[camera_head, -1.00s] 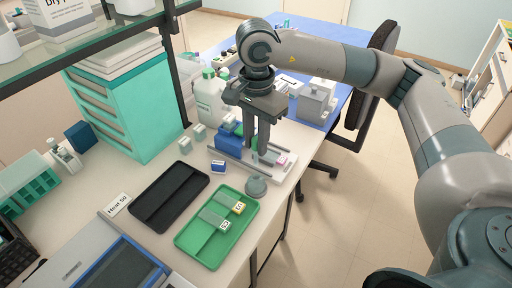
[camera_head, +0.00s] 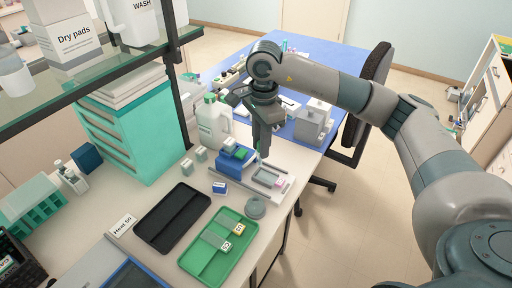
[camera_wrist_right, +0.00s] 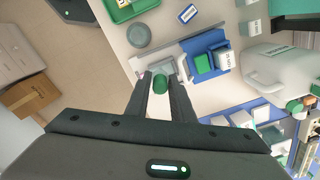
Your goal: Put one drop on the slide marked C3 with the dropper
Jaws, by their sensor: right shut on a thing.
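My right gripper (camera_head: 264,154) is shut on the dropper, whose green bulb (camera_wrist_right: 160,84) shows between the fingertips in the right wrist view. It holds the dropper above a pale staining rack (camera_head: 250,176), where a greyish slide-like piece with a pink end (camera_head: 279,183) lies. The dropper's tip is hidden in both views. A green tray (camera_head: 196,262) holds two slides, one with a white label (camera_head: 227,246) and one with a yellow label (camera_head: 239,229). I cannot read the labels surely. My left gripper is not in view.
A grey round dish (camera_head: 255,207) stands between the rack and the green tray. A blue box (camera_head: 231,163) and a white bottle (camera_head: 213,123) stand behind the rack. A black tray (camera_head: 172,216) lies left of the green tray. The bench's right edge is close.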

